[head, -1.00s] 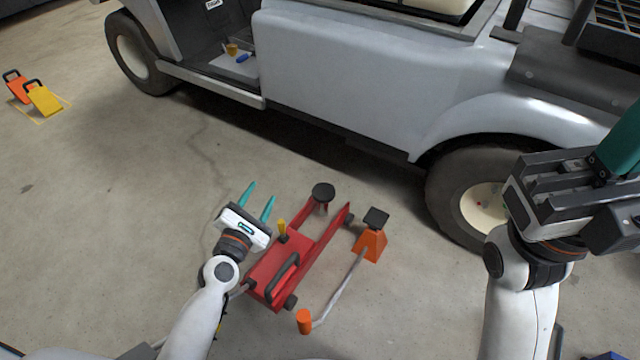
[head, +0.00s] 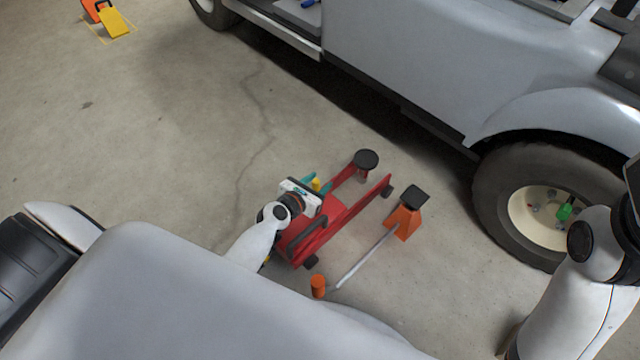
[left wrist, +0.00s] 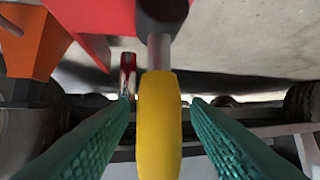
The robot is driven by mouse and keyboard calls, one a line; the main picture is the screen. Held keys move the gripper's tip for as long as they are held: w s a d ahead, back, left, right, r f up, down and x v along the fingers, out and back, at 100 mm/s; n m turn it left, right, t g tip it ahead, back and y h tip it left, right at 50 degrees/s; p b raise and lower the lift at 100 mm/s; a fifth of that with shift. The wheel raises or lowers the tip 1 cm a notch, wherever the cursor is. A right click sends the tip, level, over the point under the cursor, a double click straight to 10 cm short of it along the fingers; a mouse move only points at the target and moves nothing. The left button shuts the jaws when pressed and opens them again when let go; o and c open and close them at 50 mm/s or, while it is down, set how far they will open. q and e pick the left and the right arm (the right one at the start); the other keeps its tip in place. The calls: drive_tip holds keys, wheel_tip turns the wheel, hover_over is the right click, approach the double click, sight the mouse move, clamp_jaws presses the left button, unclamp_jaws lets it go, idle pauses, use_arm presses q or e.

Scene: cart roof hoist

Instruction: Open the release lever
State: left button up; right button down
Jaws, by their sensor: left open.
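The yellow release lever (head: 316,184) stands on the red floor jack (head: 322,222); in the head view my left gripper partly hides it. In the left wrist view the lever (left wrist: 158,125) is a yellow grip on a grey stem, rising from a dark base. My left gripper (head: 312,183) is open with its teal fingers on either side of the lever. Gaps show between the lever and both fingers in the wrist view (left wrist: 160,120). My right arm shows at the right edge of the head view, but its gripper is out of frame.
An orange jack stand (head: 402,218) is right of the jack. A silver bar with an orange grip (head: 318,286) lies in front. The grey cart (head: 420,70) and its wheel (head: 535,215) stand behind and right. A yellow chock (head: 115,24) is far left; floor between is clear.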

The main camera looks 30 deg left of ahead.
use_arm(q)
drive_tip(key=shift+w+d+f, duration=0.1)
drive_tip(key=shift+w+f, duration=0.05)
drive_tip(key=shift+w, duration=0.4)
clamp_jaws()
